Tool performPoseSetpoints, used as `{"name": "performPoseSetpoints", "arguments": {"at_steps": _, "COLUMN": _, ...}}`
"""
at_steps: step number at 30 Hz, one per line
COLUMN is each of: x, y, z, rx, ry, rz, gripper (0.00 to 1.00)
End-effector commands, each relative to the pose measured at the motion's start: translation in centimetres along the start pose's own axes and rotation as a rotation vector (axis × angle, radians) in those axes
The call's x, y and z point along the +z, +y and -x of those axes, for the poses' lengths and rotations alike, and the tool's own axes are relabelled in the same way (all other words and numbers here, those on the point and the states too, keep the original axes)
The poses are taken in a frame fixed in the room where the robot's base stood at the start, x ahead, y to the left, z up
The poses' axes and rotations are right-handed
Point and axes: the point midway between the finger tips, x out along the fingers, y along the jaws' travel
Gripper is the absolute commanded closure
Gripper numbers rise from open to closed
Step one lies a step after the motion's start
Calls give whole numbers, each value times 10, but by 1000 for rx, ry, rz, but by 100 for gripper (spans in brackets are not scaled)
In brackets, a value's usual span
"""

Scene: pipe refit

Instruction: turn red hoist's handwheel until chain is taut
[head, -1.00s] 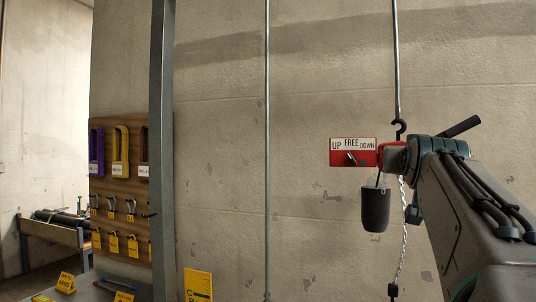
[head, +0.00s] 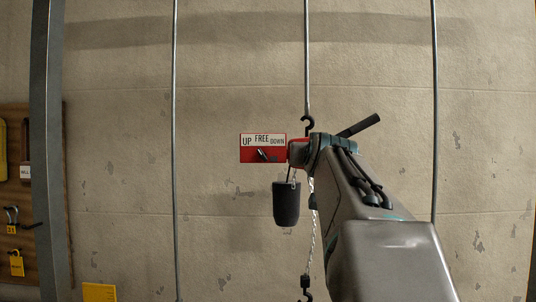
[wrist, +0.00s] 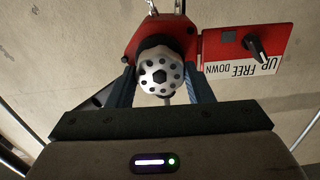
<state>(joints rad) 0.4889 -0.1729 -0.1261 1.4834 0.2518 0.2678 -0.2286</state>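The red hoist (head: 298,150) hangs from a black hook on a vertical rod, partly hidden behind my gripper. It also shows in the wrist view (wrist: 136,40). Its handwheel (wrist: 160,76), with a silver perforated face, lies between my gripper's (wrist: 163,88) two blue fingers. I cannot tell whether the fingers press on it. The red plate (head: 263,148) reads UP, FREE, DOWN; its black lever (wrist: 258,48) leans near UP and FREE. The pale chain (head: 312,222) runs down, slightly slanted, to a black lower hook (head: 306,282). Its tautness is unclear.
A black chain bag (head: 286,204) hangs below the hoist. A black bar (head: 358,125) sticks out at its upper right. Thin vertical rods (head: 176,150) stand along the concrete wall. A grey post (head: 45,150) and a wooden tool board (head: 18,190) are at left.

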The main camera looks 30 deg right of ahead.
Motion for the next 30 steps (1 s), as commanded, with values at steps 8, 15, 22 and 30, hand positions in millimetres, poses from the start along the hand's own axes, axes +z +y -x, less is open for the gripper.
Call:
{"name": "performPoseSetpoints", "arguments": {"at_steps": 8, "x": 0, "y": 1, "z": 0, "rx": 1, "ry": -1, "rz": -33, "gripper": 76}}
{"name": "performPoseSetpoints", "arguments": {"at_steps": 15, "x": 0, "y": 2, "z": 0, "rx": 2, "ry": -1, "rz": -162, "gripper": 76}}
{"name": "performPoseSetpoints", "arguments": {"at_steps": 22, "x": 0, "y": 4, "z": 0, "rx": 4, "ry": -1, "rz": -365, "gripper": 76}}
{"name": "performPoseSetpoints", "arguments": {"at_steps": 30, "x": 0, "y": 4, "z": 0, "rx": 4, "ry": -2, "rz": -623, "gripper": 76}}
